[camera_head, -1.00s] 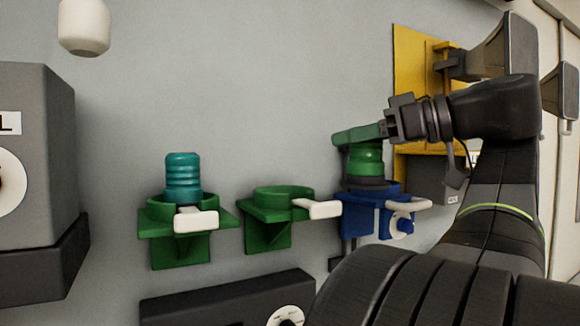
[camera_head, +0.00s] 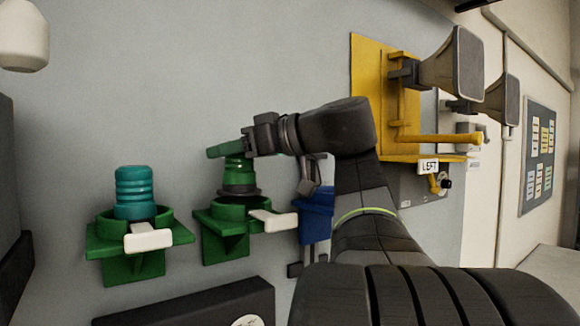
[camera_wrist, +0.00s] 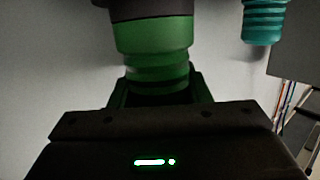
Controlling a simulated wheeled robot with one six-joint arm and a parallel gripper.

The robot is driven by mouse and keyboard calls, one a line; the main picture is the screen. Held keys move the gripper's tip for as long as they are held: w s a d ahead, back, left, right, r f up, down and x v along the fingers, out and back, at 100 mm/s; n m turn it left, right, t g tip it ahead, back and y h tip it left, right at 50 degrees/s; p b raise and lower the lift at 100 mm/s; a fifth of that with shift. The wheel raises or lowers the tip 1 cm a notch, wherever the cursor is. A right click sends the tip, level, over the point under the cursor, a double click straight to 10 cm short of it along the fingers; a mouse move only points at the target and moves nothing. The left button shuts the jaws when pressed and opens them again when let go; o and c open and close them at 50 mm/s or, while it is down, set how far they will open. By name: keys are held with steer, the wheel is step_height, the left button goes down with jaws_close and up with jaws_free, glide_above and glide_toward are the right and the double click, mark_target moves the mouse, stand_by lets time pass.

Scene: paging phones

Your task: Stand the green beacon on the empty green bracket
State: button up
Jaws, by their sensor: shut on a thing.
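The green beacon (camera_head: 238,172), ribbed with a dark base, is upright at the middle green bracket (camera_head: 235,215). Its dark base is at the height of the bracket's ring; I cannot tell whether it is seated or just above. My gripper (camera_head: 232,151) is shut on the beacon's top from the right. In the wrist view the beacon (camera_wrist: 155,45) appears upside down, its ribbed end between my fingers (camera_wrist: 150,92). No other beacon shows in this bracket. A white lever (camera_head: 274,221) sticks out from its front right.
A teal beacon (camera_head: 135,192) stands in the left green bracket (camera_head: 100,240), close by. A blue bracket (camera_head: 316,215) is just right, partly behind my arm. A yellow panel (camera_head: 372,85) with grey horns (camera_head: 452,68) is farther right. A dark box (camera_head: 190,308) lies below.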

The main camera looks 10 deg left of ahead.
mark_target(235, 168)
steer(key=shift+f, duration=1.6)
steer(key=shift+f, duration=0.1)
steer(key=o, duration=1.4)
steer(key=shift+d, duration=0.3)
steer(key=b+v, duration=0.1)
steer(key=v, duration=1)
steer(key=shift+s+d, duration=0.1)
steer(key=shift+d, duration=0.15)
